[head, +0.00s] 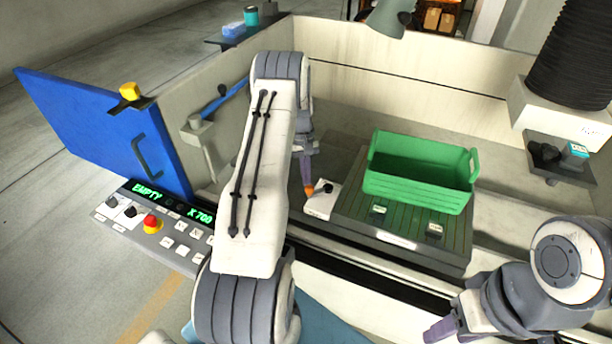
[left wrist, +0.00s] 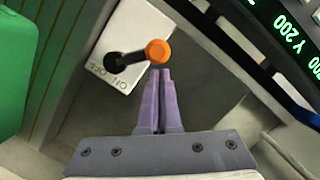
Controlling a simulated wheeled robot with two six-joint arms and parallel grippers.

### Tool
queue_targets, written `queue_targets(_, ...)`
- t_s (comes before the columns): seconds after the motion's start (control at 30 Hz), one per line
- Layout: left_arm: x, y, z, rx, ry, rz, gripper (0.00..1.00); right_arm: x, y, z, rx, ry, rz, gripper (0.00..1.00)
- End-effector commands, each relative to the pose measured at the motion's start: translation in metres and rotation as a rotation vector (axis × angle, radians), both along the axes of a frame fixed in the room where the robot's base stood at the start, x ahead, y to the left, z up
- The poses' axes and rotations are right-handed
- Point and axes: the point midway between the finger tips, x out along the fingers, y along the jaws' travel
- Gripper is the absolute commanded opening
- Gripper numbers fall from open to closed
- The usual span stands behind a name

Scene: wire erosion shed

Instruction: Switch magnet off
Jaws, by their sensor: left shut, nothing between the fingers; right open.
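The magnet switch is a white box (head: 320,204) at the left end of the dark slotted magnet plate (head: 345,222). Its black lever has an orange knob (head: 309,190). In the left wrist view the white switch face (left wrist: 115,38) carries ON and OFF lettering, and the lever with its orange knob (left wrist: 158,51) points away from the lettering, toward the fingertips. My left gripper (left wrist: 158,74) is shut and empty, its purple fingertips close by the knob; I cannot tell whether they touch it. It also shows in the head view (head: 307,180). My right gripper (head: 440,328) is open at the lower right.
A green crate (head: 415,185) stands on the magnet plate. The control panel (head: 150,225) with a red button and green display lies left. A blue door (head: 105,130) stands open behind it. Pale tank walls (head: 420,80) enclose the back.

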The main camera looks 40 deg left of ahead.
Motion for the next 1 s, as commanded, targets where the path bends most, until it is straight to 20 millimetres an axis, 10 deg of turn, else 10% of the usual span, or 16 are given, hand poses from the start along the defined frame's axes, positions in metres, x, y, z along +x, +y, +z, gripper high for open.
queue_targets(1.0, -0.013, -0.011, 0.0, -0.002, 0.003, 0.237, 0.0, 0.0, 0.0, -0.002, 0.0, 0.0, 0.0, 0.5)
